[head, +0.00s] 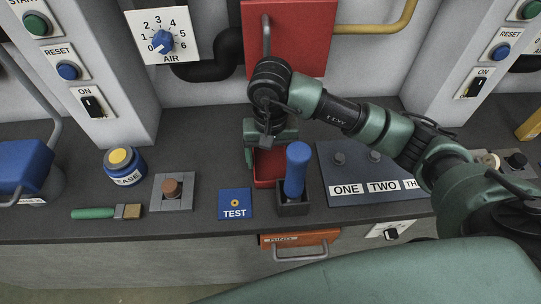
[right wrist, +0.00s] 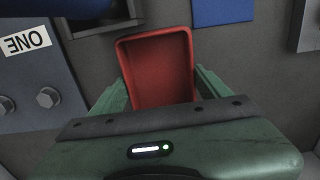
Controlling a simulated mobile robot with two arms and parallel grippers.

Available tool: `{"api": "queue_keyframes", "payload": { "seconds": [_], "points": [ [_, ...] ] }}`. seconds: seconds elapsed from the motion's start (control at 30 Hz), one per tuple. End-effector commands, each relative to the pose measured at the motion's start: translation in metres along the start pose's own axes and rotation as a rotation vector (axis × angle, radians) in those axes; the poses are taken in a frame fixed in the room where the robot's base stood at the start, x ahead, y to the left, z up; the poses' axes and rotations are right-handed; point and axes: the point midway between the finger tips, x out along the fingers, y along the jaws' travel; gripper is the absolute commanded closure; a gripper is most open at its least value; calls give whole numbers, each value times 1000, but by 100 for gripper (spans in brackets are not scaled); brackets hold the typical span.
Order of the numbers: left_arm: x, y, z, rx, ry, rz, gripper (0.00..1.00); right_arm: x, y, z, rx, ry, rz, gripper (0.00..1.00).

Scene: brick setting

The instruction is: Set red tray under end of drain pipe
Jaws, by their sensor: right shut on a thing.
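I cannot tell whether the tray touches the counter. A thick black bent pipe (head: 208,70) runs along the wall, left of the tray; I cannot tell whether it is the drain pipe. My left gripper is not in view.
The blue lever (head: 297,170) stands close right of the tray, with the ONE/TWO panel (head: 345,160) beyond. The TEST tile (head: 235,203), a brown-knobbed block (head: 172,190), a grease jar (head: 124,166) and a brush (head: 105,212) lie left. Counter near the wall below the black pipe is clear.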

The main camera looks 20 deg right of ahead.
Motion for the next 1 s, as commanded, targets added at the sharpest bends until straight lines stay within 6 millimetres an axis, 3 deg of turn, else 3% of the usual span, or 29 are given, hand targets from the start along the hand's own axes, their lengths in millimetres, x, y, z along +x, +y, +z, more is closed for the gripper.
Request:
{"api": "queue_keyframes", "payload": {
  "seconds": [0.2,0.23,0.3,0.77,1.0],
  "points": [
    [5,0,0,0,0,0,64,3,0,0,0,1,-1,86],
    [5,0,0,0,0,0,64,3,0,0,0,-1,0,20],
    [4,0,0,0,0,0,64,2,0,0,0,-1,0,1],
    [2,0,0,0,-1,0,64,-6,0,-1,-1,2,-2,1],
    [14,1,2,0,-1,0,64,-54,0,-2,-2,8,-2,1]
  ]
}}
